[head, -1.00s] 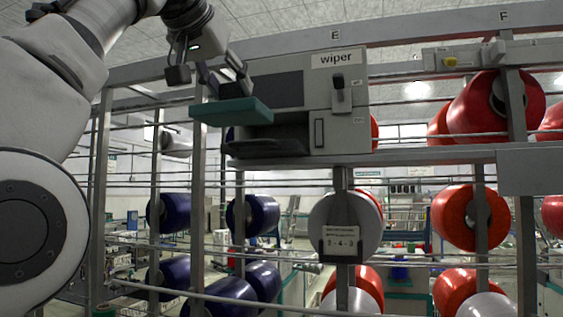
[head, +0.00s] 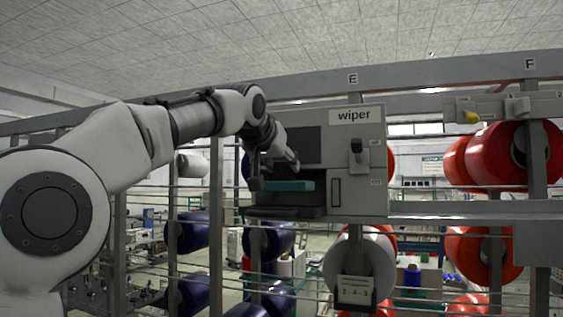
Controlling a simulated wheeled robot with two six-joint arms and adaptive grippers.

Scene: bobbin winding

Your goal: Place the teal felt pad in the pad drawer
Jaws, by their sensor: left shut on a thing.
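The teal felt pad (head: 290,186) is a flat block, held level in front of the grey box labelled "wiper". My left gripper (head: 275,173) is shut on the pad from above, and its fingers partly cover the box's dark window. The dark open drawer (head: 285,212) juts out at the lower left of the box, just below the pad. A narrow dark gap shows between pad and drawer, so the pad seems to be above it; its depth over the drawer is hard to tell. My right gripper is not in view.
The wiper box (head: 348,190) has a dark lever (head: 358,155) on its right side. A rail with a yellow knob (head: 471,117) is at the right. Red bobbins (head: 500,155) and blue bobbins (head: 270,242) hang on the rack around it. Thin horizontal rods cross the rack.

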